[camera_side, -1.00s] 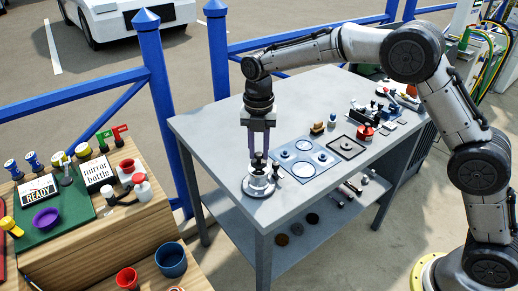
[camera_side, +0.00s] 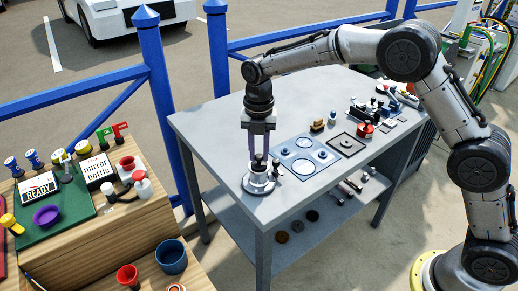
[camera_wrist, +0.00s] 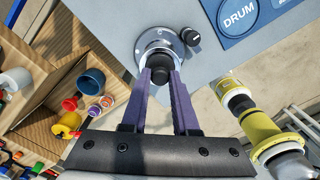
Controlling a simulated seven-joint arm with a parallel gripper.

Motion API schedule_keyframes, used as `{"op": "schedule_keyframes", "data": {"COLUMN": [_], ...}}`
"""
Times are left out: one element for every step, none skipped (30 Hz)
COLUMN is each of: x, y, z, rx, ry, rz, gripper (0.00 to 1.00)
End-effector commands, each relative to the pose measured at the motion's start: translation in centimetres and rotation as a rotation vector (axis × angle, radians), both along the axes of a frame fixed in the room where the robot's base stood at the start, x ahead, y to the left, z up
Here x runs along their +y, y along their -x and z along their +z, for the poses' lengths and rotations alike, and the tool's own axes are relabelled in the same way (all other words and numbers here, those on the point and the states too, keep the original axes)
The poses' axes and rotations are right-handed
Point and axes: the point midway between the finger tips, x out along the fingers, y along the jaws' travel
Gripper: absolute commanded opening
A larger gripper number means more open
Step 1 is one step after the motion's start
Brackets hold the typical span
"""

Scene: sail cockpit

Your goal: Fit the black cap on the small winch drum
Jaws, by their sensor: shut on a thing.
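My gripper (camera_side: 258,157) points straight down over the near left corner of the grey table. Its two purple fingers are shut on the black cap (camera_wrist: 160,74), a short dark cylinder between the fingertips. The small winch drum (camera_side: 258,183) is a silvery, flanged round piece standing on the table directly below. In the wrist view the drum (camera_wrist: 150,38) shows just beyond the cap, partly hidden by cap and fingers. The cap is at or just above the drum's top; I cannot tell whether they touch.
A small black knob (camera_wrist: 190,37) is beside the drum's flange. A blue panel marked DRUM (camera_wrist: 238,16) lies nearby on the table. A dark square tray (camera_side: 347,145) and a red pot (camera_side: 365,131) are farther right. The table's near edge is close to the drum.

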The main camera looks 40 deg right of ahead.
Motion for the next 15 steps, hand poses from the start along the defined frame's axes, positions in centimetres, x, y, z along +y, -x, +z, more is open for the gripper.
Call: {"op": "schedule_keyframes", "data": {"x": [-0.01,0.00,0.00,0.00,0.00,0.00,0.00,0.00,0.00,0.00,-0.01,0.00,0.00,0.00,0.00], "y": [0.01,0.00,0.00,0.00,0.00,0.00,0.00,0.00,0.00,0.00,0.01,0.02,0.02,0.02,0.02], "z": [-0.14,-0.20,-0.29,-0.35,-0.40,-0.46,-0.50,-0.52,-0.53,-0.53,-0.53,-0.53,-0.53,-0.53,-0.52], "rx": [0.000,0.000,0.000,0.000,0.000,-0.001,-0.001,-0.001,-0.001,0.000,0.000,0.000,0.000,0.000,0.000], "ry": [0.000,0.000,0.000,0.000,0.000,-0.001,-0.001,-0.001,-0.001,0.000,0.000,0.000,0.000,0.000,0.000], "rz": [0.000,0.000,0.000,0.000,0.000,0.000,0.000,0.000,0.000,0.000,0.000,0.000,0.000,0.000,0.000], "gripper": [0.00,0.00,0.00,0.00,0.00,0.00,0.00,0.00,0.32,0.37,0.42,0.49,0.55,0.60,0.63]}}
